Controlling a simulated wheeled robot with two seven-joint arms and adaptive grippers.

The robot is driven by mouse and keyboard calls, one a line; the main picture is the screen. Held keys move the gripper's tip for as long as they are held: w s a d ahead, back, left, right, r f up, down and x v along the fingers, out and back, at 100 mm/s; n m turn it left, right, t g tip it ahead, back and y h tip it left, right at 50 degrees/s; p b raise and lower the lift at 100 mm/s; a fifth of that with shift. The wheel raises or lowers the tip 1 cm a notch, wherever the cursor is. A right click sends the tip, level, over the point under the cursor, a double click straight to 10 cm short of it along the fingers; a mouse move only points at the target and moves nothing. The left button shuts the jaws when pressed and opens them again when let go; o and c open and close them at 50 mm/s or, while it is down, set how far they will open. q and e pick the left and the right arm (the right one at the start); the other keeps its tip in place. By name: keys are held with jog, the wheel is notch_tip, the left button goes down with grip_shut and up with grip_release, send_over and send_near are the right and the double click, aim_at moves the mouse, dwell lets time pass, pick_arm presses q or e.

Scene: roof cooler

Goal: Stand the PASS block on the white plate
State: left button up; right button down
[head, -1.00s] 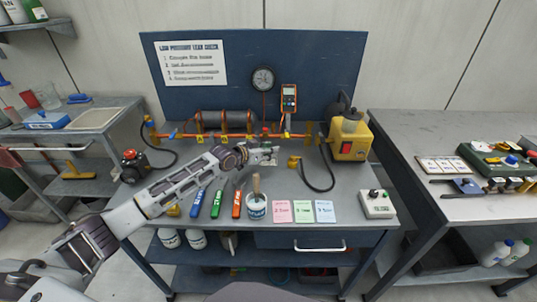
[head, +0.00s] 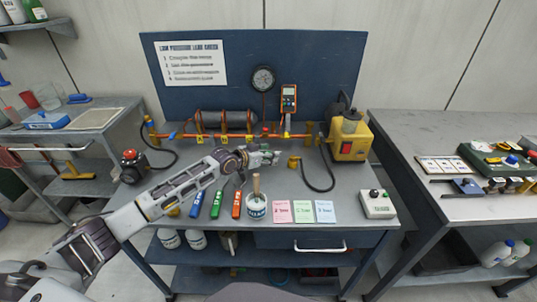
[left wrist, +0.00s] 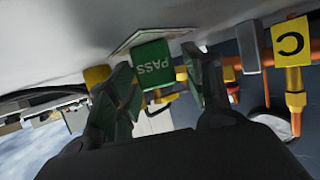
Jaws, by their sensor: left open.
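The green PASS block (left wrist: 151,65) shows in the left wrist view, where the bench top is at the top of the picture. Its base meets the white plate (left wrist: 128,44), and it looks upright. My left gripper (left wrist: 158,72) is open, with one finger on each side of the block. I cannot tell whether either finger touches it. In the head view my left gripper (head: 272,157) is over the middle of the bench and largely hides the block and plate.
The copper pipe with a yellow C tag (left wrist: 290,42) is close beside the gripper. A yellow pump unit (head: 350,136) stands to the right.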

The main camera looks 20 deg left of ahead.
pick_arm(q)
jog(key=shift+r, duration=0.15)
pick_arm(e)
jog(key=shift+w+r, duration=0.1)
jog(key=shift+w, duration=0.1)
pick_arm(q)
jog(key=shift+v, duration=1)
jog(key=v, duration=0.2)
jog(key=shift+s+a+p, duration=0.15)
jog(key=shift+s+p, duration=0.1)
jog(key=shift+p, duration=0.15)
jog(key=shift+v, duration=2.4)
jog(key=shift+p+v, duration=0.35)
jog(key=shift+v, duration=0.8)
jog(key=shift+s+r, duration=0.1)
jog(key=shift+r, duration=0.05)
pick_arm(e)
jog(key=s, duration=0.1)
jog(key=s+d+f, duration=0.1)
jog(key=shift+s+d, duration=0.3)
jog(key=shift+r, duration=0.1)
